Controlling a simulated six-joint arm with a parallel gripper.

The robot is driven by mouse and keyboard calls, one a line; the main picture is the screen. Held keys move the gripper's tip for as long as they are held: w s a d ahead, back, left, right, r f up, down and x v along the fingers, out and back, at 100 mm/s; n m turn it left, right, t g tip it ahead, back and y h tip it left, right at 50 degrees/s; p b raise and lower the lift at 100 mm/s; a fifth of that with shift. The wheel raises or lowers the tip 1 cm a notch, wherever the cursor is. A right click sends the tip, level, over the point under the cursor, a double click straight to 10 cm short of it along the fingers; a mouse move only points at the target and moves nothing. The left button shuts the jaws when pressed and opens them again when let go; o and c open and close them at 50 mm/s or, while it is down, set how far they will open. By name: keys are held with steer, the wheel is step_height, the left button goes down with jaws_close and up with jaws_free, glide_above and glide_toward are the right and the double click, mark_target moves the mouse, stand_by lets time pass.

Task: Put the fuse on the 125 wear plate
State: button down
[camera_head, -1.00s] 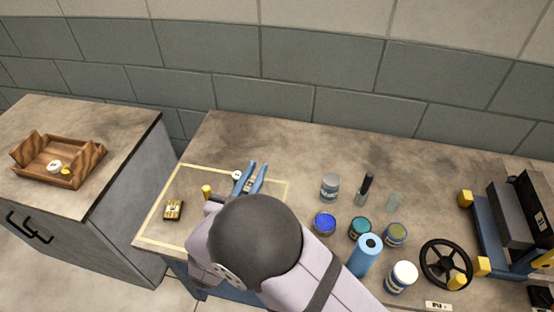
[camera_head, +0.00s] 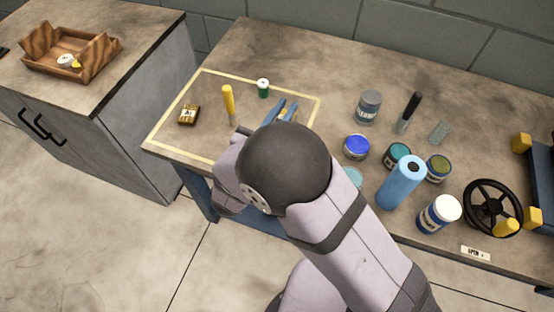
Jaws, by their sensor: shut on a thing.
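My gripper (camera_head: 287,104) has blue fingers and is over the right part of the yellow-outlined area on the bench. It is shut on a small pale, brass-coloured thing, mostly hidden by the fingers and my arm; I cannot tell from this view whether it is the fuse. A small brass-coloured plate with dark markings (camera_head: 189,115) lies at the left of the outlined area, apart from the gripper. Its markings are too small to read, so I cannot confirm 125. My arm hides the front right of the outlined area.
A yellow-handled tool (camera_head: 228,100) stands between the plate and my gripper. A green and white cylinder (camera_head: 263,88) stands behind the gripper. Several jars, a blue roll (camera_head: 401,183) and a black handwheel (camera_head: 491,207) are at right. A wooden tray (camera_head: 68,54) is on the left cabinet.

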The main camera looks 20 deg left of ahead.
stand_by(0.3)
steer(key=shift+f, duration=4.75)
steer(key=shift+f, duration=0.2)
steer(key=c, duration=1.7)
jaws_free()
steer(key=s, duration=0.2)
steer(key=s+a+b, duration=0.1)
steer(key=s, duration=0.2)
steer(key=shift+s+a+r, duration=0.15)
steer(key=shift+s+a, duration=0.05)
steer(key=shift+s, duration=0.15)
steer(key=shift+o, duration=0.6)
steer(key=shift+s+b, duration=0.3)
steer(key=shift+s, duration=0.45)
